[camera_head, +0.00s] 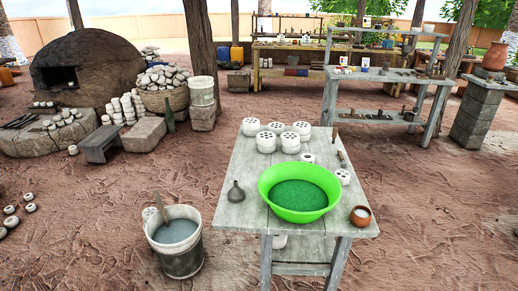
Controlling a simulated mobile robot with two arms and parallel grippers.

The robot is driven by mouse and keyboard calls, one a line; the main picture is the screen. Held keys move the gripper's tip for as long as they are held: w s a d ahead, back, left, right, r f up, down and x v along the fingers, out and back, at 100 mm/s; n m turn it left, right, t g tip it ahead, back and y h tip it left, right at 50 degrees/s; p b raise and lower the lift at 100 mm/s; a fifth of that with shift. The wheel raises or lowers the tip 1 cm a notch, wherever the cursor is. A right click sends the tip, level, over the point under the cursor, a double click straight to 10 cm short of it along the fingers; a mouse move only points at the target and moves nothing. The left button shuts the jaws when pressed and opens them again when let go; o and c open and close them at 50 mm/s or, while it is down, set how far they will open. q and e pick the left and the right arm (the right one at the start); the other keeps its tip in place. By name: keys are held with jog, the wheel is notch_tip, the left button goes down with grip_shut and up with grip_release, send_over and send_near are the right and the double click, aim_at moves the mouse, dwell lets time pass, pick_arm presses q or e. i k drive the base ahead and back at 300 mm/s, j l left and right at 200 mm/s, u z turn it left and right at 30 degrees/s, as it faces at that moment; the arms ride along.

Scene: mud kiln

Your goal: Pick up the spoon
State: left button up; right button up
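No spoon can be made out for certain. Two slim brown-handled tools lie near the right edge of the grey table (240,162): a short upright-looking one (334,135) and a longer one (342,159). They are too small to identify. A handled implement (161,208) leans in the bucket of grey liquid (181,258) on the ground left of the table; its lower end is hidden. Neither of my grippers is in view.
A green basin (268,196) sits on the table, with a dark funnel-like object (236,193) left of it and a brown cup (361,216) right of it. Several white perforated cylinders (266,142) stand behind. A kiln (88,68) and shelves (385,76) stand farther back.

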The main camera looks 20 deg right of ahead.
aim_at(343, 165)
jog(key=i+l+u, duration=0.1)
jog(key=l+u, duration=0.15)
jog(key=l, duration=0.2)
jog(key=l+u, duration=0.3)
jog(key=l, duration=0.2)
jog(key=l+u, duration=0.25)
jog(key=l, duration=0.25)
jog(key=l+u, duration=0.3)
jog(key=l, duration=0.2)
jog(key=k+l+u, duration=0.25)
jog(key=l, duration=0.2)
jog(key=l+u, duration=0.3)
jog(key=l, duration=0.15)
jog(key=k+l+u, duration=0.25)
jog(key=l, duration=0.15)
jog(key=i+l, duration=0.05)
